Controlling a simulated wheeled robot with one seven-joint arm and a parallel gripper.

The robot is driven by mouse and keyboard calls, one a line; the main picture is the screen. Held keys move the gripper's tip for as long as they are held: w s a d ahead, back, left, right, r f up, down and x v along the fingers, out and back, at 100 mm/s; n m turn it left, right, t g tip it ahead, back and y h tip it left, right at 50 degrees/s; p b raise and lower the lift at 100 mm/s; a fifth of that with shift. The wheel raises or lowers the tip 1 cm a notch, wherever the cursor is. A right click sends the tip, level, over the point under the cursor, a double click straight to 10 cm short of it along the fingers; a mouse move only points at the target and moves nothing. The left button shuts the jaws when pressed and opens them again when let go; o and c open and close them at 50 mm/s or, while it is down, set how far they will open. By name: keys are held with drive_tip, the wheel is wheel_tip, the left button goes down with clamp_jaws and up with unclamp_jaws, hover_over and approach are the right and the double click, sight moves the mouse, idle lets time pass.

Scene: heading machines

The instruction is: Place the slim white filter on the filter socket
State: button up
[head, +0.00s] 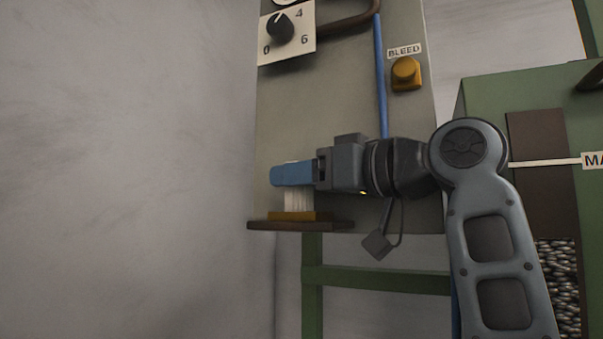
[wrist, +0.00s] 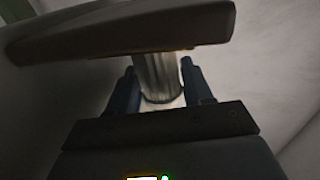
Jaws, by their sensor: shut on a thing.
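The slim white filter (head: 298,200) is upright in the head view, its pleated lower part showing below my blue fingers. It also shows in the wrist view (wrist: 160,76), between the two fingers. My gripper (head: 278,175) is shut on the filter's upper part, level and pointing left; its fingertips also show in the wrist view (wrist: 158,68). The filter socket (head: 300,216) is the flat ochre piece directly under the filter. The filter's lower end appears to meet it, but I cannot tell whether it is fully seated. The fingers hide most of the filter's top.
The socket is on a dark brown shelf (head: 330,226), whose underside edge fills the top of the wrist view (wrist: 120,32). Behind are a grey panel (head: 315,105), a dial (head: 281,27), a blue pipe (head: 380,80) and a yellow BLEED button (head: 406,72). Left of the shelf is free.

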drive_tip(key=shift+f, duration=0.1)
drive_tip(key=o, duration=1)
drive_tip(key=shift+o, duration=0.2)
drive_tip(key=shift+d, duration=0.15)
drive_tip(key=b+v, duration=0.2)
drive_tip(key=v, duration=0.5)
drive_tip(key=shift+s, duration=0.15)
